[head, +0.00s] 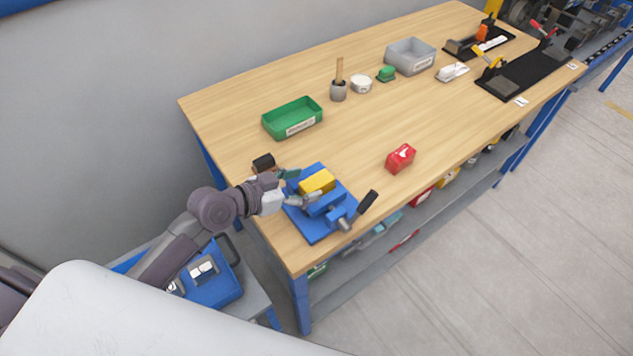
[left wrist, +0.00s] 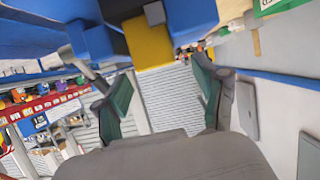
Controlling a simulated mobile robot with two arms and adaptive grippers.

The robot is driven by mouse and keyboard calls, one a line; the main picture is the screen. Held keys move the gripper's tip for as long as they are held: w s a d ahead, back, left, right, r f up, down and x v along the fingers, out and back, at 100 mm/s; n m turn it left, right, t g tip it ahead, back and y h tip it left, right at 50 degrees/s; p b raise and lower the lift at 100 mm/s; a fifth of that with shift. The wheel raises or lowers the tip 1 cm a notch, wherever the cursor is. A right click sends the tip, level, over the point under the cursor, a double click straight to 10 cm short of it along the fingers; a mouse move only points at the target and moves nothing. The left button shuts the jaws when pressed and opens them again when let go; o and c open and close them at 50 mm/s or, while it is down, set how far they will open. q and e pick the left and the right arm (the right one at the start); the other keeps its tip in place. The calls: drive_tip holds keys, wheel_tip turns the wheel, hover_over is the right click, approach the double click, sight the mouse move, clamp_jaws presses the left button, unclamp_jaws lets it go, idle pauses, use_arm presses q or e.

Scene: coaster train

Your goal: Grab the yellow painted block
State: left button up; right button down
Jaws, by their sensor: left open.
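The yellow painted block (head: 317,181) sits in a blue vise-like fixture (head: 318,235) at the near left end of the wooden table. My left gripper (head: 296,186) is beside the block on its left, with its fingers spread toward it. In the left wrist view the yellow block (left wrist: 149,42) shows at the top centre, ahead of the open left fingers (left wrist: 162,95) and between blue fixture parts. I see no contact between fingers and block. My right gripper is in neither view.
A red block (head: 400,158) lies right of the fixture. A green bin (head: 292,119) stands behind it. A black handle (head: 367,203) sticks up from the fixture's right side. A dark block (head: 263,163) lies near the left edge. The table (head: 350,135) between bin and red block is clear.

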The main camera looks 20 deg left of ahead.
sight(315, 182)
use_arm(q)
drive_tip(key=x, duration=0.3)
drive_tip(key=shift+d+p, duration=0.1)
drive_tip(key=shift+p, duration=0.2)
drive_tip(key=c, duration=0.6)
clamp_jaws()
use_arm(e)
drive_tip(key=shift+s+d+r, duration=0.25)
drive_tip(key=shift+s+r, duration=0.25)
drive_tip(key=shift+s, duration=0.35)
